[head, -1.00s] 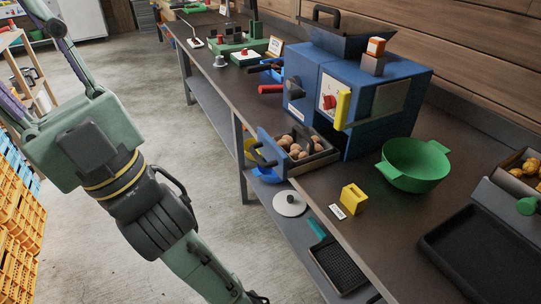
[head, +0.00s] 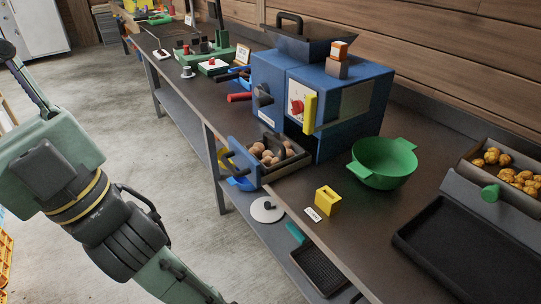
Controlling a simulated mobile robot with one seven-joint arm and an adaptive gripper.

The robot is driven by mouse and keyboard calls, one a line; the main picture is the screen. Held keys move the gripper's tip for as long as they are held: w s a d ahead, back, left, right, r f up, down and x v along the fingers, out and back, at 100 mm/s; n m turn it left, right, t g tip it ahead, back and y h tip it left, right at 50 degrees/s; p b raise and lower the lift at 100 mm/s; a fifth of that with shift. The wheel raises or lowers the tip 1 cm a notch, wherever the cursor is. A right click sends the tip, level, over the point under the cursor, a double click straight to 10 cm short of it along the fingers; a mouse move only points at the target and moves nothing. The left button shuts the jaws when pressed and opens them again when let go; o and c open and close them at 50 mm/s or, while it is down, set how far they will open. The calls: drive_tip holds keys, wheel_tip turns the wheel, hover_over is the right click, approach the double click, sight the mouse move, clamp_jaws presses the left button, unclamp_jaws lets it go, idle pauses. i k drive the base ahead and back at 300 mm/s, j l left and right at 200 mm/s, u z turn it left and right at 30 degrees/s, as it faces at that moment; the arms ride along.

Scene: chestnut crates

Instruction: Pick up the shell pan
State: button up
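No label in view reads clearly as shell pan, so I cannot be sure which thing it is. A wide, shallow black tray (head: 470,255) lies empty on the bench at the right. My arm comes in from the left and leaves through the bottom edge, in front of the bench. My gripper is outside the picture.
A green bowl (head: 383,163) and a yellow block (head: 327,200) stand on the bench (head: 345,235). A tray of yellow-brown pieces (head: 507,171) is at the right. The lower shelf holds a white round lid (head: 267,210) and a black mesh tray (head: 320,271). The floor (head: 150,175) before the bench is clear.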

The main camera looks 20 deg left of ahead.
sight(276, 151)
drive_tip(key=z, duration=0.45)
drive_tip(key=k+z, duration=0.1)
drive_tip(key=z, duration=0.8)
drive_tip(key=k+z, duration=0.1)
drive_tip(key=z, duration=0.35)
drive_tip(key=l+z, duration=0.1)
drive_tip(key=z, duration=0.35)
drive_tip(key=u, duration=2.65)
drive_tip(key=i+j+u, duration=0.6)
drive_tip(key=i+j, duration=0.1)
drive_tip(key=i, duration=0.05)
